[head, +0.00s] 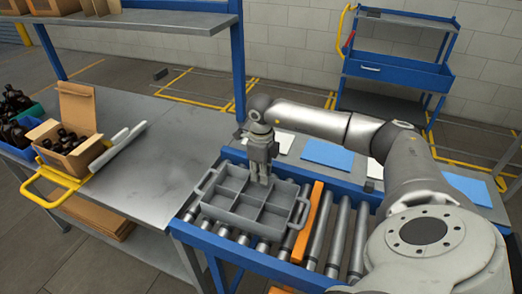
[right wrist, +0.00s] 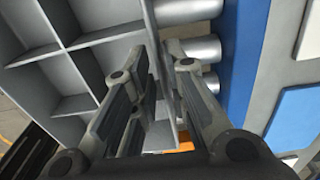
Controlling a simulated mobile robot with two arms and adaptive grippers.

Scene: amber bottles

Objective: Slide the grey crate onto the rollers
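The grey crate (head: 235,212), an open box with several empty compartments, sits over the left part of the rollers (head: 335,235). Roller ends show along its near side. My right gripper (head: 259,180) points down at the crate's far wall. In the right wrist view, one finger of the gripper (right wrist: 158,75) is inside the crate (right wrist: 88,45) and the other is outside, with the wall between them. The fingers look closed on the wall, though the contact is partly hidden. My left gripper is not in view.
An orange bar (head: 306,222) crosses the conveyor right of the crate, with bare rollers beyond it. A grey table (head: 150,160) adjoins on the left, holding a cardboard box (head: 75,115) of amber bottles. A blue cart (head: 395,70) stands behind.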

